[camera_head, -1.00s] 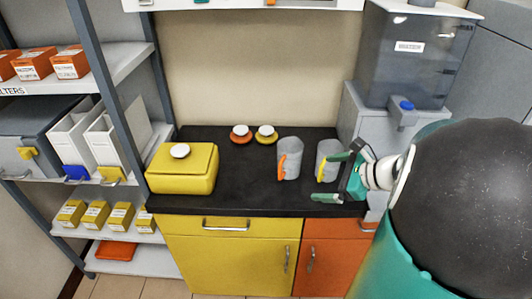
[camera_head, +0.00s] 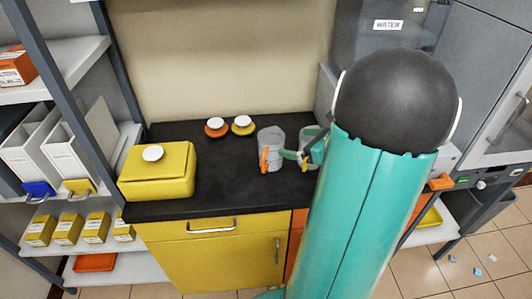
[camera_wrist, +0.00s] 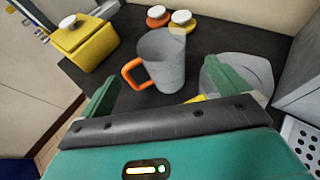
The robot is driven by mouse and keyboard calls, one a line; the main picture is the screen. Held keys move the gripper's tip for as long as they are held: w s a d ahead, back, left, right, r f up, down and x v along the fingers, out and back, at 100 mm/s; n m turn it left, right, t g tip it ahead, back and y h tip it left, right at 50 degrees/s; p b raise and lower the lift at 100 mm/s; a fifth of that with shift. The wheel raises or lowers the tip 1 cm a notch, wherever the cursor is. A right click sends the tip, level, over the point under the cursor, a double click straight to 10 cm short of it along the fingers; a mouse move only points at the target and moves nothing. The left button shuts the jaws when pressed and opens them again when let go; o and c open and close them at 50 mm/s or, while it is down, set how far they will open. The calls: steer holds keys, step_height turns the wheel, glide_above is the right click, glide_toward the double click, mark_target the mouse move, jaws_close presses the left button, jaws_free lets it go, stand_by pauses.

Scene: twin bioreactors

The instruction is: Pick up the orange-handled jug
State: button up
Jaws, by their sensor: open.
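The orange-handled jug (camera_head: 275,140) is a grey cup standing upright on the black counter, with its handle facing front left. The wrist view shows the jug (camera_wrist: 168,62) ahead, between the lines of my two green fingers, with the orange handle on its left side. My gripper (camera_head: 299,151) is open and empty, just right of the jug in the head view. It also shows in the wrist view (camera_wrist: 161,78). One finger overlaps the jug's right edge in the head view; I cannot tell if they touch.
A second grey jug (camera_head: 308,136) with a yellow handle stands close on the right, partly hidden by my gripper; my right finger covers part of it in the wrist view. A yellow box (camera_head: 160,178) stands left. Two white-knobbed lids lie behind. The counter between is clear.

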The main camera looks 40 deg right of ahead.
mark_target(276, 138)
steer(key=x, duration=0.9)
steer(key=shift+w+r, duration=0.1)
steer(key=shift+w, duration=0.2)
steer(key=c, duration=1.2)
